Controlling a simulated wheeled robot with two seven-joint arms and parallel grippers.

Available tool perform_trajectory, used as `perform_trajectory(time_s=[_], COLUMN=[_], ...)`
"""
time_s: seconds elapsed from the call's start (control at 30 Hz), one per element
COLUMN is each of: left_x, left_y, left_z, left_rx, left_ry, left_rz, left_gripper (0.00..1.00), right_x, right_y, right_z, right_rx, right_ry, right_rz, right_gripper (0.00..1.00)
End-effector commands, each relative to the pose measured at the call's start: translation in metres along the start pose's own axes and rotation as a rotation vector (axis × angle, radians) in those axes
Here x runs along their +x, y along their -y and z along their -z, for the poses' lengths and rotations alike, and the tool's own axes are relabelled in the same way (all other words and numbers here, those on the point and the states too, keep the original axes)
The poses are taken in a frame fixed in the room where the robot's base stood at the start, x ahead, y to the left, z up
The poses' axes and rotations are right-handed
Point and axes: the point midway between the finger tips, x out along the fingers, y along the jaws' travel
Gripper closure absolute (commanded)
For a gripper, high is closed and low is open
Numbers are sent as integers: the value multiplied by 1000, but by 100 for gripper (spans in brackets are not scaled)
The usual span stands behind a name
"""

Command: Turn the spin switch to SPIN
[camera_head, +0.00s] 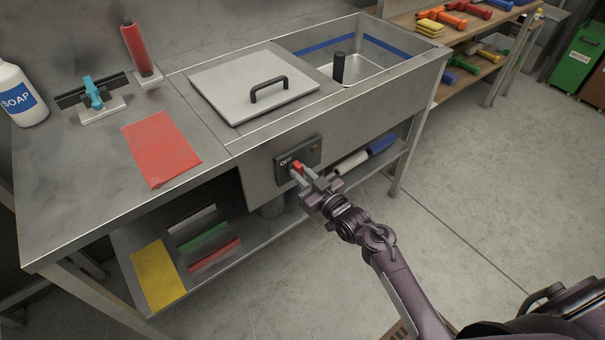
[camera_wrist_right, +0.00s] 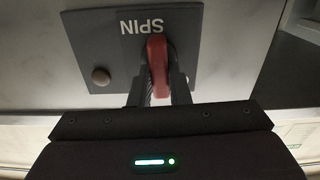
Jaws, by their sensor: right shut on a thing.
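The spin switch is a red lever (camera_head: 297,167) on a dark plate (camera_head: 285,158) on the front panel of the metal bench. The word OFF shows on the plate's left in the head view. My right gripper (camera_head: 303,176) is shut on the red lever. In the right wrist view, the lever (camera_wrist_right: 157,62) sits between the two fingers (camera_wrist_right: 157,88). The word SPIN shows upside down on the plate (camera_wrist_right: 108,48) there, above the lever. A round button (camera_wrist_right: 101,76) is beside it. My left gripper is out of view.
A lidded section (camera_head: 235,85) with a black handle and an open basin (camera_head: 375,65) are above the panel. A red cloth (camera_head: 160,148), soap bottle (camera_head: 22,95) and lower shelf (camera_head: 205,268) are to the left. The floor (camera_head: 480,170) at right is clear.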

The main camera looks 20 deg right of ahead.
Motion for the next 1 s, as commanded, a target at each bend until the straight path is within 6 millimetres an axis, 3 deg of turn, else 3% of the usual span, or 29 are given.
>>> perform_trajectory(time_s=[0.6, 1.0], left_x=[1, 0], left_y=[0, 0], left_z=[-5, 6], left_rx=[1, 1], left_ry=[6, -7], left_rz=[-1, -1], left_gripper=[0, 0], right_x=[0, 0], right_y=[4, 8], right_z=[-2, -4], right_rx=[-509, -888], right_ry=[1, 0], right_rz=[2, 3], right_gripper=[100, 100])
